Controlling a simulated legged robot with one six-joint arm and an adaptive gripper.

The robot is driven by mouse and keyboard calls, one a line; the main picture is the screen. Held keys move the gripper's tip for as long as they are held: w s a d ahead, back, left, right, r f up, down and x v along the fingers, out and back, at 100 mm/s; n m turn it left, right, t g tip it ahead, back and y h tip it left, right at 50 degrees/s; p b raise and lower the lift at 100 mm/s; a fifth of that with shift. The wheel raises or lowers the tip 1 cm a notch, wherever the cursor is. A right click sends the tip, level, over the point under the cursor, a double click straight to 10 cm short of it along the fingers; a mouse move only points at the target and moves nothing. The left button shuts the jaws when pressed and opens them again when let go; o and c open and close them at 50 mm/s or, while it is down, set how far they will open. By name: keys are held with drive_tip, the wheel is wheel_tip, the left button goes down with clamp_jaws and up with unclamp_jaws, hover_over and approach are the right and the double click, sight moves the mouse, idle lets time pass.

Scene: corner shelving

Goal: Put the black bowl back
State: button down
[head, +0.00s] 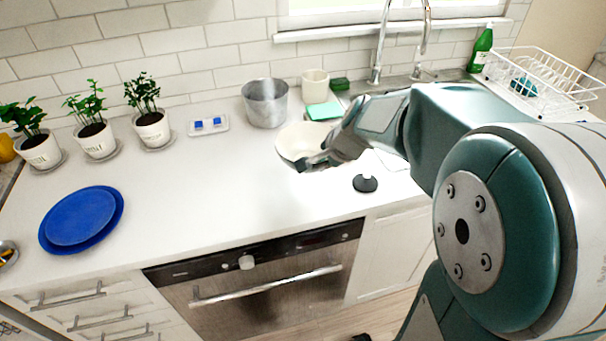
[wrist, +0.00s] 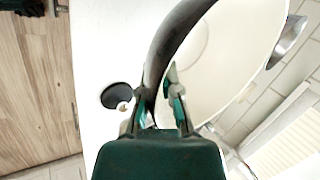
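The bowl (head: 297,139) is cream inside and dark outside. It sits on the white counter in front of the metal pot. In the wrist view its dark outer wall (wrist: 172,45) and cream inside fill the upper middle. My gripper (head: 312,163) is at the bowl's near edge. In the wrist view my gripper (wrist: 163,92) has its fingers apart, at the bowl's rim, with the right finger over the cream inside. A gap shows between the fingers. Whether they touch the wall is unclear.
A small black round item with a pale knob (head: 365,183) lies right of the bowl. Blue plates (head: 82,218) lie left. The counter's front middle is clear.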

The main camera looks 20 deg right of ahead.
drive_tip(key=w+a+f, duration=0.1)
drive_tip(key=a+f, duration=0.1)
drive_tip(key=w+f, duration=0.1)
drive_tip(key=f, duration=0.1)
drive_tip(key=shift+w+a, duration=0.3)
drive_tip(key=shift+a, duration=0.1)
drive_tip(key=shift+w+d+f, duration=0.15)
drive_tip(key=shift+f, duration=0.1)
drive_tip(key=f, duration=0.3)
drive_tip(key=shift+w+d+f, duration=0.2)
drive_tip(key=shift+w, duration=0.1)
drive_tip(key=shift+f, duration=0.25)
drive_tip(key=shift+a+f, duration=0.15)
drive_tip(key=shift+a, duration=0.35)
drive_tip(key=c, duration=0.8)
unclamp_jaws()
drive_tip(key=shift+d, duration=0.35)
